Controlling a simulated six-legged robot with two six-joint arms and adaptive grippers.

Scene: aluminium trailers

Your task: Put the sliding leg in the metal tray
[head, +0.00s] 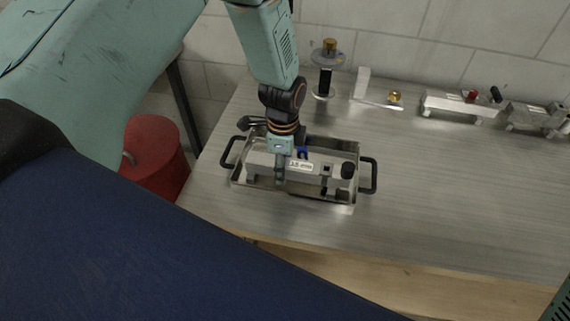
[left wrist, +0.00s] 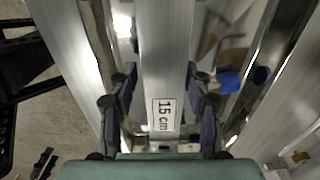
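The metal tray (head: 345,208), with black handles at both ends, stands on the table near its left end. The sliding leg (head: 262,161), an aluminium bar with a white label and a black knob, lies lengthwise within the tray's outline. My left gripper (head: 281,178) points down at the leg, left of the label. In the left wrist view, the leg (left wrist: 167,60) with its "15 cm" label runs between the two fingers (left wrist: 162,108). The fingers are spread, with a gap showing beside the bar. The gripper hides part of the leg. My right gripper is not in view.
At the back stand a gauge-like stand (head: 326,70), a white block (head: 362,83) and a small brass part (head: 394,97). Other aluminium devices (head: 460,106) sit at the back right. A red drum (head: 153,150) stands left of the table. The table's right front is clear.

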